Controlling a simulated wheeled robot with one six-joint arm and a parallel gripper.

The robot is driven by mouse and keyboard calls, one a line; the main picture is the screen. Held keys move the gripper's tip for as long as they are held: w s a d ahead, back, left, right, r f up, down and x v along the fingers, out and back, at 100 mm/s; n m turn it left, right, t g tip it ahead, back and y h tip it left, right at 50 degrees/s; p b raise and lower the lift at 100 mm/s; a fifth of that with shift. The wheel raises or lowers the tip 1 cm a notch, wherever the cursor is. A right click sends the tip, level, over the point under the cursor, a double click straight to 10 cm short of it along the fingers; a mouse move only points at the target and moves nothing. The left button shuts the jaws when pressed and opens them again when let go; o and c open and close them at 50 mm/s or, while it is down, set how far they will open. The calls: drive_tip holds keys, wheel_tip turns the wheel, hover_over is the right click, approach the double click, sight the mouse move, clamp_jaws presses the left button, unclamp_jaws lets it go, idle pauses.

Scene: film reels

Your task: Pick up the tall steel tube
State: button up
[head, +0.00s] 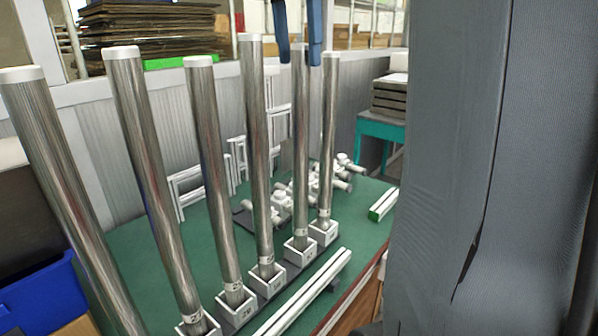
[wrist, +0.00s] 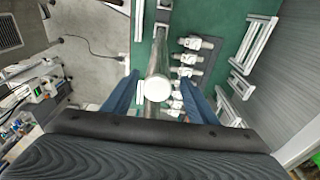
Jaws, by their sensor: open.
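Several tall steel tubes with white caps stand in a row in white square sockets. My gripper (head: 298,60) is open, its two blue fingers pointing down at the top of one steel tube (head: 300,145), second from the right in the head view. In the wrist view, this tube's white cap (wrist: 158,89) lies between the open fingers of my gripper (wrist: 158,97), with a gap on each side. The tube runs down from it to the table.
Another tube (head: 327,150) stands close on the right and one (head: 257,150) on the left. The green table (head: 375,195) also holds white fittings (head: 283,200) and a white rail (head: 310,292). A blue bin (head: 45,298) is at lower left.

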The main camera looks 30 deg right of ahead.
sight(302, 74)
drive_tip(key=shift+s+d+f+p, duration=0.1)
drive_tip(key=shift+d+f+p, duration=0.1)
drive_tip(key=shift+f, duration=1.15)
drive_tip(key=shift+d+f+p, duration=0.2)
drive_tip(key=shift+f, duration=1.1)
clamp_jaws()
